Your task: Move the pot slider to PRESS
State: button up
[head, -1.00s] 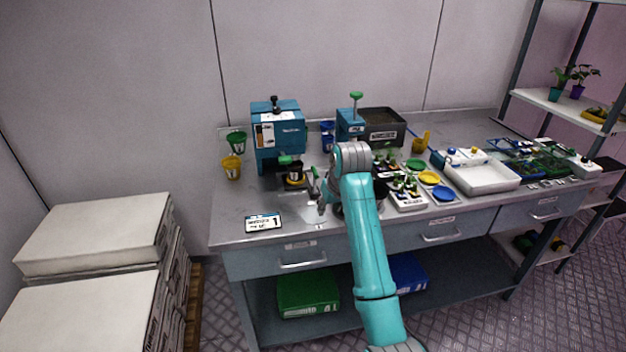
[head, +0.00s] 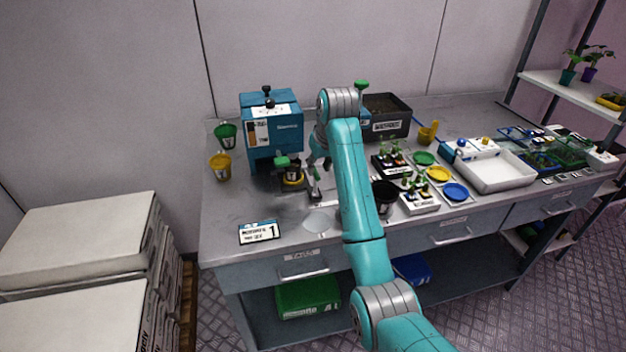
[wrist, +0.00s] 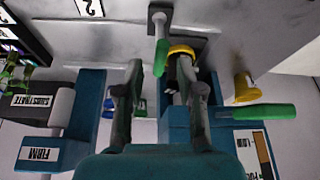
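A blue machine (head: 270,128) stands at the table's left. At its front opening sits a black pot with a yellow ring (head: 292,178), which also shows in the wrist view (wrist: 181,50). Beside the pot, a grey post (head: 315,188) stands on the table side; in the wrist view it carries a green handle (wrist: 161,56). I take this as the pot slider's handle, but cannot read a PRESS mark. My gripper (head: 313,158), partly hidden by my arm, is near the pot and post. In the wrist view its fingers (wrist: 158,72) are apart, with the green handle ahead between them.
A second green handle (wrist: 262,112) juts from the machine. A black pot (head: 384,198) and seedling trays (head: 418,204) stand right of my arm.

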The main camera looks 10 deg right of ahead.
jog(key=x, duration=0.9)
grip_shut()
